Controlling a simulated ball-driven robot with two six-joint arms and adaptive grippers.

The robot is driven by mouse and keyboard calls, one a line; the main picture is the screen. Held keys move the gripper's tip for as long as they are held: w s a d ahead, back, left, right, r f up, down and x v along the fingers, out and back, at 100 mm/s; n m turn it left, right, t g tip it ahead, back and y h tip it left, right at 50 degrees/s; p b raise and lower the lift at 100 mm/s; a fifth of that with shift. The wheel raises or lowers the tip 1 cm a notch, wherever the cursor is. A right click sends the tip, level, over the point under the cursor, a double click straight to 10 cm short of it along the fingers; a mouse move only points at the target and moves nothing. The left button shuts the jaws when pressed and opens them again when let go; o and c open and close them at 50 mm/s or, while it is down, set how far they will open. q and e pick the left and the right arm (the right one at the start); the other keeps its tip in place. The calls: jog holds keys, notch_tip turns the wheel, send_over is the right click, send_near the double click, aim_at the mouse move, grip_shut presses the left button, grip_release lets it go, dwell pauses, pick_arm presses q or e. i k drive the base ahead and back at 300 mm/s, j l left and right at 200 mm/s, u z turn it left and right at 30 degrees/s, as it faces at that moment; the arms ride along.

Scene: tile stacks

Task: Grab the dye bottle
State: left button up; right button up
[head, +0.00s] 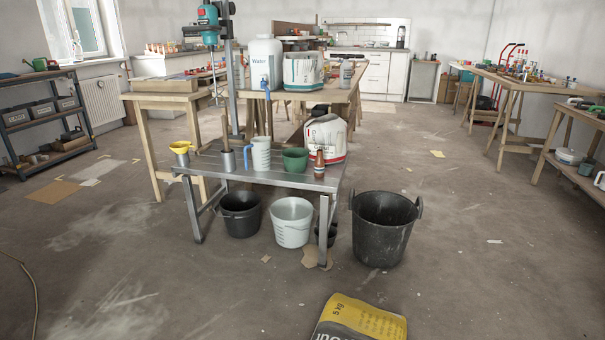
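A small brown bottle (320,163) with a paler top stands upright near the right end of the low metal bench (215,165). It is the one that looks most like a dye bottle, but no label on it is readable. Neither of my grippers is in view, and nothing touches the small bottle.
A black tub (383,228) stands on the floor at right, and a yellow bag (360,318) lies in front. Floor further right is mostly clear.

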aim_at(320, 164)
jog(key=i+j, duration=0.15)
jog(key=j, duration=0.2)
jog(key=i+j, duration=0.15)
jog(key=j, duration=0.2)
jog(key=i+j, duration=0.2)
jog(key=j, duration=0.15)
jog(key=i+j, duration=0.15)
jog(key=j, duration=0.2)
jog(key=i+j, duration=0.15)
jog(key=j, duration=0.2)
